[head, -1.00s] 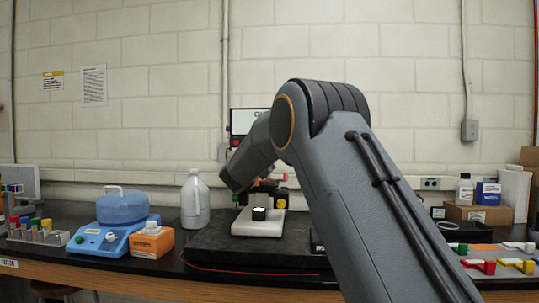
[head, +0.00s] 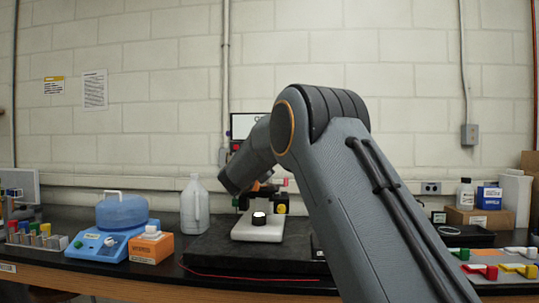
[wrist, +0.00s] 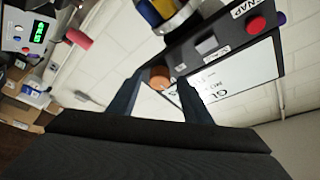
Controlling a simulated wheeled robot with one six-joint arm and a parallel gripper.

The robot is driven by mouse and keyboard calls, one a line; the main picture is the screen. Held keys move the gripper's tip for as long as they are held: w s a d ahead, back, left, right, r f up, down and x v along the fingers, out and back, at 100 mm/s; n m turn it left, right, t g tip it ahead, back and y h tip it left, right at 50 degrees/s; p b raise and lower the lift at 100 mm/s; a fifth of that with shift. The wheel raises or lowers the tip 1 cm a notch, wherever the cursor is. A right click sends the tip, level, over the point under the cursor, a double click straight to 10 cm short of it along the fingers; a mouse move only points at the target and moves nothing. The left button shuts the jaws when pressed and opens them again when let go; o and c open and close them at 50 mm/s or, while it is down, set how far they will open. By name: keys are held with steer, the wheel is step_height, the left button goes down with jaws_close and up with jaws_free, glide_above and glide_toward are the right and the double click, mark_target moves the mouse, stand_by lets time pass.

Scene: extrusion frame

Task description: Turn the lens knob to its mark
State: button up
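In the wrist view, an orange-brown round knob (wrist: 159,76) sits on a dark bar, between and just beyond the fingertips of my gripper (wrist: 159,82). The two dark fingers are apart, with a gap on each side of the knob; I cannot tell whether either touches it. No mark on the knob can be made out. A silver, yellow and blue cylinder (wrist: 168,12) is above the bar. In the head view, the device stands on a white base (head: 247,236) with a black, white-topped round part (head: 259,219); my arm hides most of the fingers.
The bar carries a red button (wrist: 256,25) by a SNAP label. A screen (wrist: 240,80) is behind it. On the bench are a jug (head: 194,205), a blue machine (head: 120,232) and an orange box (head: 151,247) at left. Coloured clamps (head: 485,271) lie at right.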

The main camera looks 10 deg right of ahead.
steer(key=b+v, duration=0.2)
steer(key=v, duration=0.5)
steer(key=shift+s+a, duration=0.2)
steer(key=shift+s, duration=0.15)
steer(key=shift+f, duration=0.1)
